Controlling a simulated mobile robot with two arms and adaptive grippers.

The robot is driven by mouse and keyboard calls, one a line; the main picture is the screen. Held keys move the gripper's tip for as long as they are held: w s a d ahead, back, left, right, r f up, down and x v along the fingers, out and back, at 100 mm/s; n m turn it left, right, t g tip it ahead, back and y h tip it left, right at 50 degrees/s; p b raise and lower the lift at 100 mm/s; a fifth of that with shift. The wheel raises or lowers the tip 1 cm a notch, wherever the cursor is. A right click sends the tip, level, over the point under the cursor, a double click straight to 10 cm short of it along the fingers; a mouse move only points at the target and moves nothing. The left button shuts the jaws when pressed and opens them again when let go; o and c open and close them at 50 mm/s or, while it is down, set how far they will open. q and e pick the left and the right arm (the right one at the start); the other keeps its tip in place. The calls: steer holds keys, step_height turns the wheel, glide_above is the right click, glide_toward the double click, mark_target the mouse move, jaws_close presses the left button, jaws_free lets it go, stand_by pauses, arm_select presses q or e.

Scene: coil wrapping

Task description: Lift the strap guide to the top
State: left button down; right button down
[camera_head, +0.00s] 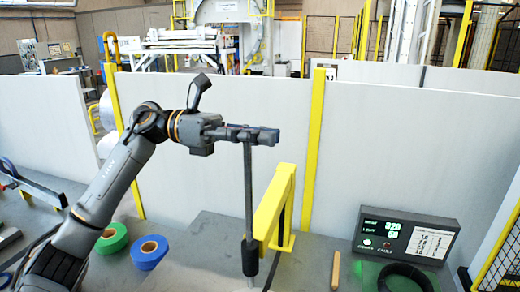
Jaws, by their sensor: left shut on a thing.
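The strap guide (249,200) is a thin dark upright rod with a thicker black lower part and a pale foot. It stands upright beside a yellow bracket (282,200). My left gripper (262,136) reaches in from the left and is shut on the upper end of the rod, its fingers pointing right. The fingers hide the rod's top. My right gripper is not in view.
A green tape roll (113,238) and a blue tape roll (149,252) lie at the left. A display box (408,235) and a black ring (405,278) are at the right. A wooden stick (335,270) lies between. Light panels (410,150) stand behind.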

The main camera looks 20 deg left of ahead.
arm_select(q)
steer(key=shift+a+r, duration=0.1)
steer(key=shift+r, duration=0.35)
steer(key=c, duration=1.3)
jaws_free()
steer(key=shift+f, duration=0.1)
steer(key=shift+a+f, duration=0.1)
steer(key=shift+a, duration=0.3)
steer(key=a, duration=1.1)
steer(key=shift+w, duration=0.15)
